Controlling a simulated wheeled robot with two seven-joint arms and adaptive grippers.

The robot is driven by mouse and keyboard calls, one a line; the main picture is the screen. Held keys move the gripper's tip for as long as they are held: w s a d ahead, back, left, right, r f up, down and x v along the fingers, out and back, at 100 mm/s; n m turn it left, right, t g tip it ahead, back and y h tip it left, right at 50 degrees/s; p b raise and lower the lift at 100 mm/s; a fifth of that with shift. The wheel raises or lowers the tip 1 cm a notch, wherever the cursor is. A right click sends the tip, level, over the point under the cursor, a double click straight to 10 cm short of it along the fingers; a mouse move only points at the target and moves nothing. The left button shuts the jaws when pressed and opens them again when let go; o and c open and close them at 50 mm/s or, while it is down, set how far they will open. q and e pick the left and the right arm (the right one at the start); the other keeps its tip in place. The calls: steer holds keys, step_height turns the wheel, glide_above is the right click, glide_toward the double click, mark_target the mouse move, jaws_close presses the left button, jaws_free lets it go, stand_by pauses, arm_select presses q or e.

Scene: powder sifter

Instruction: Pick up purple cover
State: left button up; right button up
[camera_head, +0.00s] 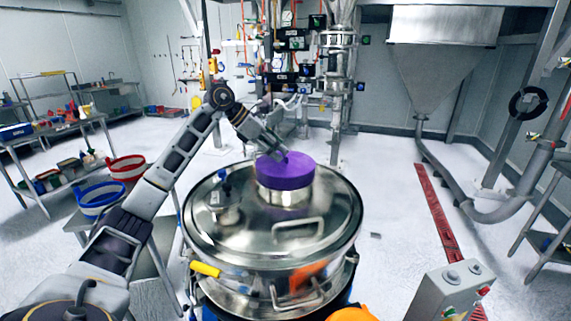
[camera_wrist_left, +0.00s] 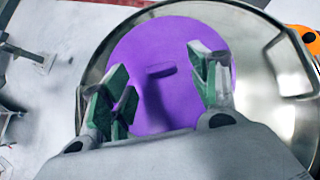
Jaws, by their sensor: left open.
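The purple cover (camera_head: 288,168) is a round cap seated on the metal neck on top of the sifter's steel lid. In the left wrist view the cover (camera_wrist_left: 166,60) fills the middle, with a small raised tab on its top. My left gripper (camera_head: 279,154) reaches it from the upper left, its tips at the cover's far edge in the head view. In the wrist view the gripper's (camera_wrist_left: 160,75) green-padded fingers are spread apart over the cover with nothing between them. I cannot tell whether they touch it. My right gripper is not in view.
The sifter's steel lid (camera_head: 330,212) has metal handles and a smaller fitting (camera_head: 222,205) on its left. A grey control box (camera_head: 449,291) stands at the lower right. Blue (camera_head: 98,199) and red (camera_head: 127,167) baskets lie at the left. The floor at right is mostly clear.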

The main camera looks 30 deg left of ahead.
arm_select(q)
steer(key=shift+x, duration=0.8)
steer(key=shift+w+d+f, duration=0.1)
steer(key=shift+d+f, duration=0.05)
steer(key=shift+f, duration=0.1)
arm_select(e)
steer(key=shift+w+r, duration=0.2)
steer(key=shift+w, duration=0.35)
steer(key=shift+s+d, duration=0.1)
